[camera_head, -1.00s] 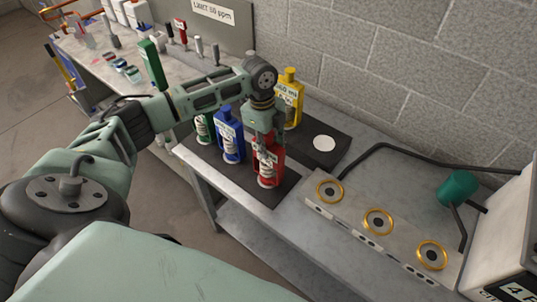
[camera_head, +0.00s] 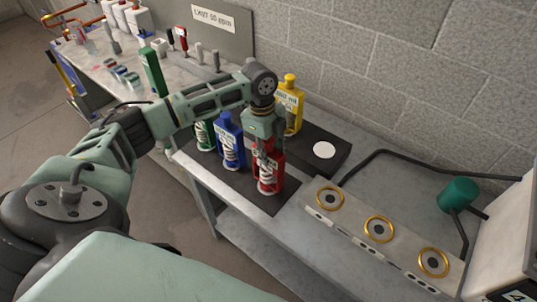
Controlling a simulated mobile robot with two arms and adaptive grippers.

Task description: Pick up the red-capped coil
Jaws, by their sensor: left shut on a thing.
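The red-capped coil (camera_head: 270,180) is a red frame around a pale coil, upright at the front right part of the dark mat (camera_head: 272,204). My left gripper (camera_head: 264,150) points down from above and is shut on the red-capped coil at its upper part, hiding some of its top. I see no clear gap between the coil and the mat. A blue-capped coil (camera_head: 231,143), a green one (camera_head: 204,136) and a yellow one (camera_head: 290,100) stand close by. My right gripper is not in view.
A dark block with a white disc (camera_head: 324,150) lies to the right of the coils. A plate with gold rings (camera_head: 379,229), black pipes and a green cylinder (camera_head: 459,193) are further right. A block wall (camera_head: 400,60) stands behind the grey bench.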

